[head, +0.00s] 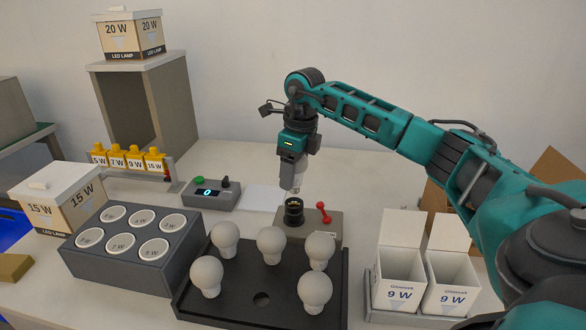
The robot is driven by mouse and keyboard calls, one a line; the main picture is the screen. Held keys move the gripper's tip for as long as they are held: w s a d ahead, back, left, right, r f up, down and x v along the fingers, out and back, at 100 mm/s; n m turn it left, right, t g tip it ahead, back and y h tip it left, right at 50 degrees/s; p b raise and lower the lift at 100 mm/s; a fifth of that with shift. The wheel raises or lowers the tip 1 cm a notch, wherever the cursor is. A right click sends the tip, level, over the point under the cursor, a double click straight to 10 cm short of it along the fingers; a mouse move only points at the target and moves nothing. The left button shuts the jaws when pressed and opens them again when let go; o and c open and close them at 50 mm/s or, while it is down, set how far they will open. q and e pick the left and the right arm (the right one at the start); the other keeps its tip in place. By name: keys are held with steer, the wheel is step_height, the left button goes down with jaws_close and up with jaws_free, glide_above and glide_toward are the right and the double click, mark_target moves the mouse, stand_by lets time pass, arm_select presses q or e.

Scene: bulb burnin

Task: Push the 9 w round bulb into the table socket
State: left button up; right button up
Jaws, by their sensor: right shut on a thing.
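My right gripper (294,166) comes down from above and is shut on a pale bulb (292,177), mostly hidden by the gripper. The bulb looks upright, its narrow end pointing down. Directly below is the table socket (294,208), a black ring on a grey-brown block (325,229) with a red lever (323,211). The bulb's lower end is just above or at the socket mouth; I cannot tell whether they touch. The bulb's wattage cannot be read. My left gripper is not in view.
A black tray (262,316) with several white bulbs and one empty hole stands in front. A grey block with round labelled wells (110,265) is at left. A meter showing 0 (209,193) is behind. Two open 9 W boxes (400,268) stand right.

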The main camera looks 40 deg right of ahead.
steer(key=shift+f, duration=0.5)
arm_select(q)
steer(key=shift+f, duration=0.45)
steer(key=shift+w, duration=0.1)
arm_select(e)
steer(key=shift+w+r, duration=0.1)
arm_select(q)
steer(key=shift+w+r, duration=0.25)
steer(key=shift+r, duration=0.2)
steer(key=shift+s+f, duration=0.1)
arm_select(e)
steer(key=shift+f, duration=0.55)
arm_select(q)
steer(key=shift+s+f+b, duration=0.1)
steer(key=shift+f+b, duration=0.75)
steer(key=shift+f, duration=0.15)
arm_select(e)
steer(key=shift+f, duration=1.5)
steer(key=o, duration=1.1)
